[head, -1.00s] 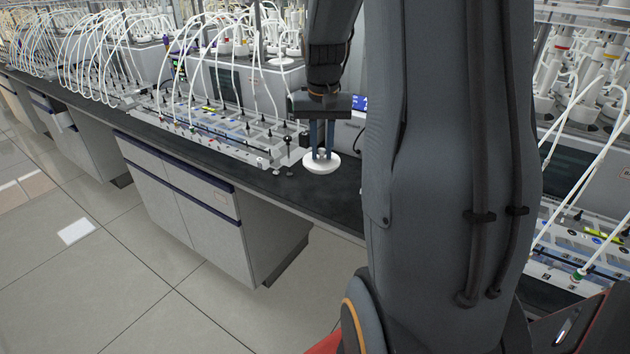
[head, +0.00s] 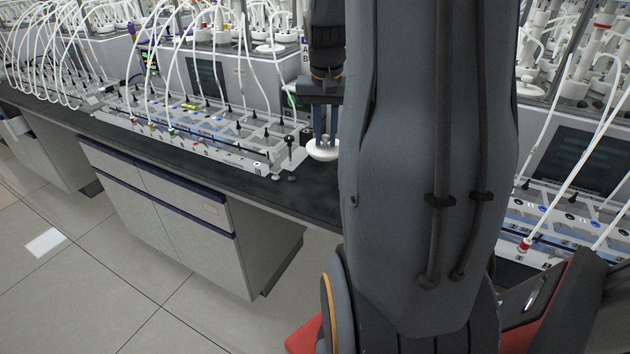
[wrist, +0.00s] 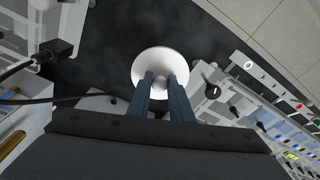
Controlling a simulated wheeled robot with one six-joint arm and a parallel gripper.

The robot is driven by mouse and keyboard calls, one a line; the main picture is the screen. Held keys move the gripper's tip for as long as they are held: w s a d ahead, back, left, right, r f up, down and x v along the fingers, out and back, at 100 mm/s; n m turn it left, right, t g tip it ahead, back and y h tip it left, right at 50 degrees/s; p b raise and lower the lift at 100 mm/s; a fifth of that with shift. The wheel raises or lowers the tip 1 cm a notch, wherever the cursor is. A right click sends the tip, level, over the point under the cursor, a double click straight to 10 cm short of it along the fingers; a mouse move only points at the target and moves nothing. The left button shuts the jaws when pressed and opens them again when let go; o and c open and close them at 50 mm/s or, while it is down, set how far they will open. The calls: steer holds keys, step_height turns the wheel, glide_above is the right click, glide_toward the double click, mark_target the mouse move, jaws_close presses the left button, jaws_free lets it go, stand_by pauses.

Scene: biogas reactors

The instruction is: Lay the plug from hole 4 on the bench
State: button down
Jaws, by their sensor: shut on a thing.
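A white round plug with a wide disc (head: 323,152) hangs below my gripper (head: 325,141) in the head view. In the wrist view the white plug (wrist: 158,68) sits between the two blue-grey fingertips of my gripper (wrist: 161,84), which are shut on its knob. The dark bench (head: 300,193) lies beneath it, and also shows as dark surface in the wrist view (wrist: 130,30). Whether the disc touches the bench is hard to tell; it seems a little above it. My arm hides the bench to the right. Hole 4 cannot be made out.
A long rack with tubes (head: 190,135) stands on the bench to the left, its near end with a black-knobbed post (head: 290,150) close to the plug. Reactor boxes (head: 230,80) stand behind. The bench front strip is clear.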

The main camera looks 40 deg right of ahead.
mark_target(323, 148)
steer(key=f, duration=0.3)
steer(key=f+p, duration=0.1)
steer(key=f, duration=0.2)
steer(key=shift+w+a, duration=0.15)
steer(key=shift+a, duration=0.05)
steer(key=shift+f+p, duration=0.35)
steer(key=shift+f, duration=1.7)
steer(key=shift+f, duration=0.15)
steer(key=c, duration=1.6)
jaws_free()
steer(key=r, duration=0.4)
steer(key=r+b, duration=0.1)
steer(key=r, duration=0.3)
steer(key=s+a+r+b, duration=0.1)
steer(key=r, duration=0.3)
steer(key=shift+r, duration=0.15)
steer(key=s+a+f+n, duration=0.2)
steer(key=a+f+n, duration=0.1)
steer(key=a, duration=0.6)
steer(key=s+a+f+n, duration=0.3)
steer(key=a, duration=0.6)
steer(key=s+a+f+n+y, duration=0.1)
steer(key=s+a+f+n, duration=0.2)
steer(key=a, duration=0.6)
steer(key=shift+s+a, duration=0.1)
